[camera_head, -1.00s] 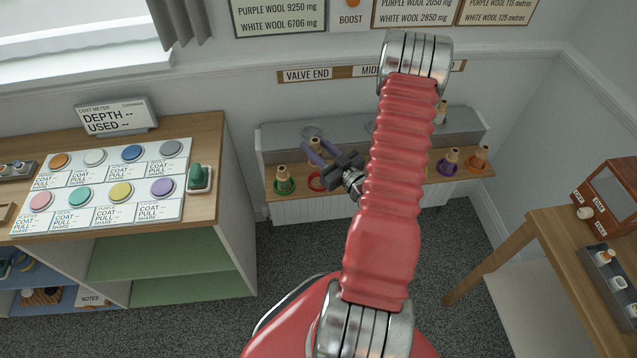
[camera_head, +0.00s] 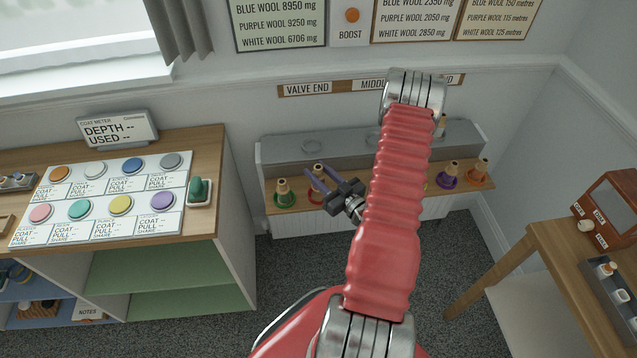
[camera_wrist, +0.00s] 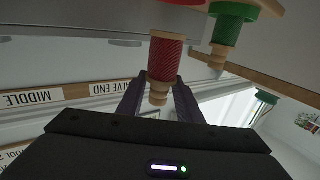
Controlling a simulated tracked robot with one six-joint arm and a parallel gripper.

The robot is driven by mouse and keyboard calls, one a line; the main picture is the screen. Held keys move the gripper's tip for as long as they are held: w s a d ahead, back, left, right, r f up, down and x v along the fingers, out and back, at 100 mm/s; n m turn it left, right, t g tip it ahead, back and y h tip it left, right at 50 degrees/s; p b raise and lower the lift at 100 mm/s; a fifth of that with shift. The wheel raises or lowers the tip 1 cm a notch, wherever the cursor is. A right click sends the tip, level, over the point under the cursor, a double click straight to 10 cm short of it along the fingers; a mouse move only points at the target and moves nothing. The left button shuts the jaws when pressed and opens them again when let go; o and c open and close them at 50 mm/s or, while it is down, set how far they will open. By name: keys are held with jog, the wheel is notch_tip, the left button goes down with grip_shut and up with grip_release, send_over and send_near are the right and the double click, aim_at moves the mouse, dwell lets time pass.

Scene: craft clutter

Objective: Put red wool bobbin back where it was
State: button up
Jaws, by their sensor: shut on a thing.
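The red wool bobbin (camera_head: 316,186) is upright at the wooden shelf, left of the middle, with its pale top showing between my fingers. My gripper (camera_head: 321,174) is shut on it. In the wrist view, which is upside down, the red wool (camera_wrist: 166,58) and the pale tip are between my two dark fingers. The bobbin is at the red ring's spot, just right of the green bobbin (camera_head: 285,196). I cannot tell whether its base touches the shelf.
The shelf (camera_head: 390,205) also holds purple and orange bobbins (camera_head: 478,170) to the right; my arm hides its middle. The green bobbin also shows close by in the wrist view (camera_wrist: 226,30). A button desk (camera_head: 205,225) stands left and a wooden table (camera_head: 545,235) right.

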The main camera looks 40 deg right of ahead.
jog(key=shift+f, duration=0.35)
jog(key=shift+f, duration=2.1)
jog(key=o, duration=1)
jog(key=shift+o, duration=0.2)
jog(key=s, duration=1.2)
jog(key=shift+a, duration=0.3)
